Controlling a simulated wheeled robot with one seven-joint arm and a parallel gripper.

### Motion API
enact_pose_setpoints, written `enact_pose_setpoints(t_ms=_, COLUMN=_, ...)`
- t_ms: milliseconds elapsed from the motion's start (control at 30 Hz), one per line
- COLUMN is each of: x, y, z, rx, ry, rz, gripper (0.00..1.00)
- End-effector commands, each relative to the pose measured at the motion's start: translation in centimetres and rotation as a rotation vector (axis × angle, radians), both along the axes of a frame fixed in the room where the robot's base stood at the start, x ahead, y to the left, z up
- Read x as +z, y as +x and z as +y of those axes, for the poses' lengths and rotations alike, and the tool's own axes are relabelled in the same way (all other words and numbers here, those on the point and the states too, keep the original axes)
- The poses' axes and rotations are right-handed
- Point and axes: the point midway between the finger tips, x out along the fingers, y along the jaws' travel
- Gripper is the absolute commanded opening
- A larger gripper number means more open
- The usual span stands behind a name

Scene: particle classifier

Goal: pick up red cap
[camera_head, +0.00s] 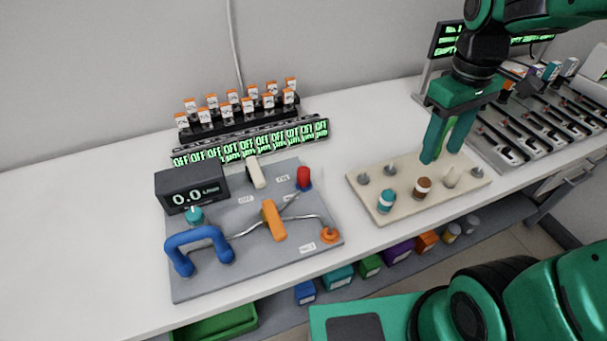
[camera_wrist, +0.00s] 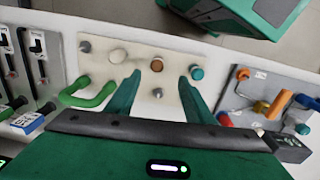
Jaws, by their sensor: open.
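The red cap (camera_head: 304,176) stands upright at the right back of the grey panel (camera_head: 270,262), with blue at its base. In the wrist view, a small red spot with blue near it shows at the panel's near left, too small to make out well. My gripper (camera_head: 442,154) is open and empty over the back of the beige board, to the right of the red cap and apart from it.
The beige board (camera_head: 400,214) holds a teal-capped piece (camera_head: 386,201), a brown one (camera_head: 422,187), a cream one (camera_head: 451,176) and grey pegs. The grey panel carries a blue handle (camera_head: 202,236), an orange lever (camera_head: 273,220) and a display box (camera_head: 190,187). The left tabletop is clear.

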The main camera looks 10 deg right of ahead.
Motion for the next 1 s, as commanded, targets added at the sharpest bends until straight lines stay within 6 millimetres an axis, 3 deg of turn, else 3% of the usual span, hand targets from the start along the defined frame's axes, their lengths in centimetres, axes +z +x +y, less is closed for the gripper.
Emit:
enact_pose_setpoints(t_ms=33, x=0.0, y=2.4, z=3.4, rx=0.184, ry=-0.004, rz=0.009, gripper=0.48)
enact_pose_setpoints(t_ms=100, x=-0.1, y=4.8, z=8.0, rx=0.425, ry=-0.003, rz=0.014, gripper=0.48)
enact_pose_setpoints(t_ms=200, x=-0.5, y=6.9, z=14.6, rx=0.732, ry=0.005, rz=0.023, gripper=0.48)
enact_pose_setpoints(t_ms=300, x=-1.0, y=7.8, z=20.3, rx=0.975, ry=0.017, rz=0.027, gripper=0.48)
enact_pose_setpoints(t_ms=400, x=-1.4, y=7.9, z=24.3, rx=1.140, ry=0.028, rz=0.028, gripper=0.48)
enact_pose_setpoints(t_ms=567, x=-2.1, y=7.7, z=27.1, rx=1.257, ry=0.037, rz=0.030, gripper=0.48)
enact_pose_setpoints(t_ms=800, x=-5.6, y=7.6, z=27.2, rx=1.266, ry=0.038, rz=0.034, gripper=0.48)
enact_pose_setpoints(t_ms=1000, x=-7.2, y=7.6, z=27.2, rx=1.263, ry=0.037, rz=0.030, gripper=0.48)
